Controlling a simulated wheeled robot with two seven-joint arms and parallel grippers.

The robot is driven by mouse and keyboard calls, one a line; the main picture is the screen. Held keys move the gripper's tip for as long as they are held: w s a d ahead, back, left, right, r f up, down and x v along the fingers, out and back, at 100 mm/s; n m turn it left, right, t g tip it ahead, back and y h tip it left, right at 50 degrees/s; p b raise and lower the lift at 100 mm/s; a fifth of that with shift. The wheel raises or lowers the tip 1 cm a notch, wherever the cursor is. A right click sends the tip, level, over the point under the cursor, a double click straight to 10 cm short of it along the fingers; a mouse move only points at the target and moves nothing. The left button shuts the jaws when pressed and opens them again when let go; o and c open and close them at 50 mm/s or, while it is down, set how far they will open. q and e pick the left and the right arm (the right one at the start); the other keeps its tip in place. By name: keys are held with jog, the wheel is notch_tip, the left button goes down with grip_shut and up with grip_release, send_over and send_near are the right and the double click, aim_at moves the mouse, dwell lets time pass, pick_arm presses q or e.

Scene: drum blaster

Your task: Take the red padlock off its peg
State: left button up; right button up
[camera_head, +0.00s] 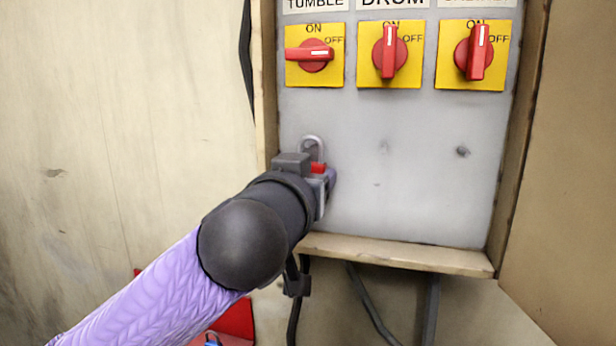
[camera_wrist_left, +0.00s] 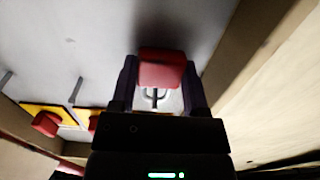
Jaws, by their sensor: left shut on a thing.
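The red padlock (camera_head: 318,168) is at the lower left of the grey panel in the head view, mostly covered by my gripper. Its grey shackle (camera_head: 312,146) stands up above it, close to the panel. I cannot tell whether the shackle is around its peg, which is hidden. My left gripper (camera_head: 319,178) is shut on the padlock's body. In the left wrist view the padlock's red body (camera_wrist_left: 162,72) sits between the two dark fingers of the gripper (camera_wrist_left: 161,80), with the shackle (camera_wrist_left: 154,97) beyond it. My right gripper is in neither view.
Two bare pegs (camera_head: 383,147) (camera_head: 462,151) stick out of the grey panel (camera_head: 400,200). Red rotary switches (camera_head: 389,52) on yellow plates line the top. A wooden frame with a bottom ledge (camera_head: 400,253) surrounds the panel. Dark cables (camera_head: 370,305) hang below. A red object (camera_head: 235,322) is at lower left.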

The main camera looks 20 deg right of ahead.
pick_arm(q)
jog(key=r+b+v, duration=0.1)
jog(key=v, duration=1.1)
jog(key=shift+r, duration=0.15)
jog(key=shift+b, duration=0.3)
